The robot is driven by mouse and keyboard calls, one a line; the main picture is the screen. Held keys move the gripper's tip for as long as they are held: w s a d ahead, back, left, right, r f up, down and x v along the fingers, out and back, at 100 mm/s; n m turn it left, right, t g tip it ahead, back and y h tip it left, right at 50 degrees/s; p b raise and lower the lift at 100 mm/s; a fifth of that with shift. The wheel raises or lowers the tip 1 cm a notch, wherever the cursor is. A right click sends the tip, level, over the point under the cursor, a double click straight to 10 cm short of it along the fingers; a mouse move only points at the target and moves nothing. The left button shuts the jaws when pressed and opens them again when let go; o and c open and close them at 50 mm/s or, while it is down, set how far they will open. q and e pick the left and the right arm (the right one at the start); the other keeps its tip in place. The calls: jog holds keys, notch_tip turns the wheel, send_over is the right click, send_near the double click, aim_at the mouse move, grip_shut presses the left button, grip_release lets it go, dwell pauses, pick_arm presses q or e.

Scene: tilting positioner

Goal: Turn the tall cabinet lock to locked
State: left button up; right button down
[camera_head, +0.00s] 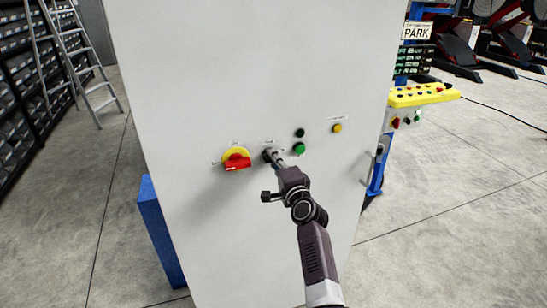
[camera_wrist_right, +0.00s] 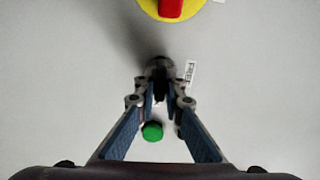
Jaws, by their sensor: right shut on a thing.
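The tall cabinet (camera_head: 200,60) is light grey and stands upright in front of me. Its lock (camera_wrist_right: 160,66) is a small dark round piece on the front, just right of the red rotary switch, and is mostly hidden behind my fingers. My right gripper (camera_head: 273,157) reaches the cabinet front and is shut on the lock's key. In the right wrist view the fingertips (camera_wrist_right: 160,88) close around the dark key at the lock. The lock's exact angle cannot be read. My left gripper is not in view.
A red rotary switch on a yellow disc (camera_head: 237,158) sits close left of the lock. A green button (camera_head: 299,148), a black button (camera_head: 300,132) and a yellow one (camera_head: 337,128) are to the right. A yellow control panel (camera_head: 420,95) stands beyond the cabinet. A ladder (camera_head: 80,55) stands left.

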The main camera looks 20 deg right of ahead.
jog(key=shift+m, duration=0.5)
jog(key=c, duration=2)
grip_release()
